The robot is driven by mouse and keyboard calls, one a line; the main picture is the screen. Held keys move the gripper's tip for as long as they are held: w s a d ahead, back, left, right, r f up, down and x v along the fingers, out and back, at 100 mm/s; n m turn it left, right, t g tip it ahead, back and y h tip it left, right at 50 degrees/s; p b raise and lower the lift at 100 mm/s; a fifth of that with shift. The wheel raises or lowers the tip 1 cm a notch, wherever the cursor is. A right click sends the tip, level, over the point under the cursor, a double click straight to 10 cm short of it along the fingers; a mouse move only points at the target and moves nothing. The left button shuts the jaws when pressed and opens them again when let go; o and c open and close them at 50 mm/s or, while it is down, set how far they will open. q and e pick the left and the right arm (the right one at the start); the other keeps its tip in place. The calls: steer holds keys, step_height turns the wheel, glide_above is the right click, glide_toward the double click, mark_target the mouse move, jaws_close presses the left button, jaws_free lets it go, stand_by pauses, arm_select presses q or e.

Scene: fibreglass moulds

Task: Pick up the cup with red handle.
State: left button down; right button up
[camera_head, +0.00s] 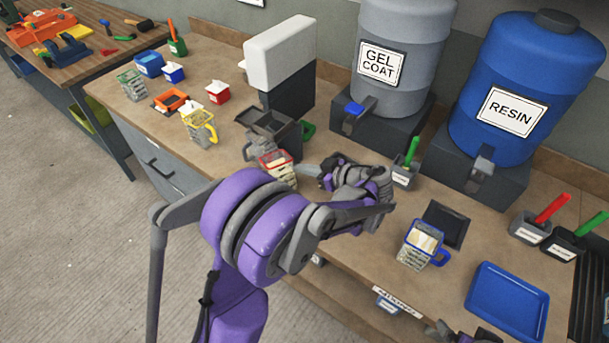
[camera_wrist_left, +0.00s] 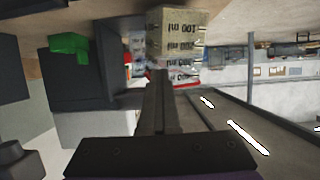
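The clear measuring cup with the red rim (camera_head: 274,166) stands on the bench in front of a dark grey block; its handle is not clearly visible. My left gripper (camera_head: 307,170) points left, with its tips close to the right side of this cup. In the left wrist view a cup marked 100 ml (camera_wrist_left: 178,32) is just beyond the dark fingers (camera_wrist_left: 160,95), with red beside their tips. The fingers overlap there, so their gap and any hold are hidden. A part of my right arm, perhaps its gripper (camera_head: 458,332), shows at the bottom edge.
A yellow-rimmed cup (camera_head: 200,127), a green-rimmed cup (camera_head: 132,85) and a blue-rimmed cup (camera_head: 418,246) stand on the bench. The gel coat tank (camera_head: 397,35), resin tank (camera_head: 525,80) and a white-topped dispenser (camera_head: 279,52) line the back. A blue tray (camera_head: 508,300) lies at right.

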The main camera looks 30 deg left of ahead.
arm_select(q)
step_height(320, 180, up, 7)
steer(key=shift+r, duration=0.15)
steer(key=c, duration=1.6)
jaws_free()
steer(key=shift+c, duration=1.6)
jaws_free()
steer(key=shift+d, duration=0.1)
